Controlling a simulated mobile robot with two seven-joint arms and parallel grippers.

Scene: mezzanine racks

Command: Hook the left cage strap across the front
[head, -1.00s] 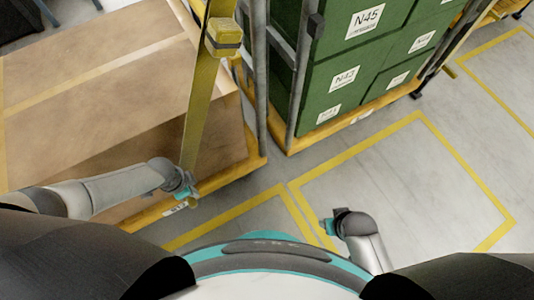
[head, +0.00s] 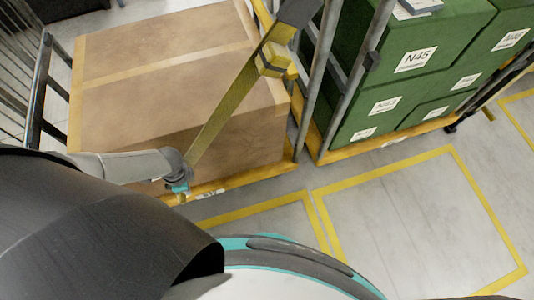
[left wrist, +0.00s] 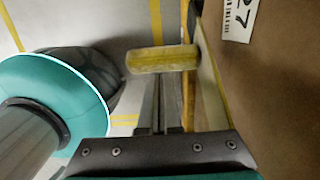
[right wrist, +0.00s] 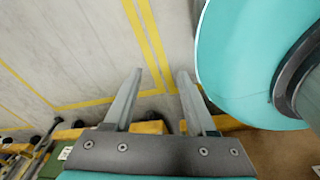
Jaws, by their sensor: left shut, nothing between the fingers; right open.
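My right gripper (right wrist: 158,72) is open and empty over the floor. The strap's hook point is not clear.
A second cage with green crates (head: 415,60) stands to the right, close beside the left cage. Yellow floor lines (head: 390,170) mark an empty bay in front of it. Grey cage bars (head: 40,90) rise at the far left.

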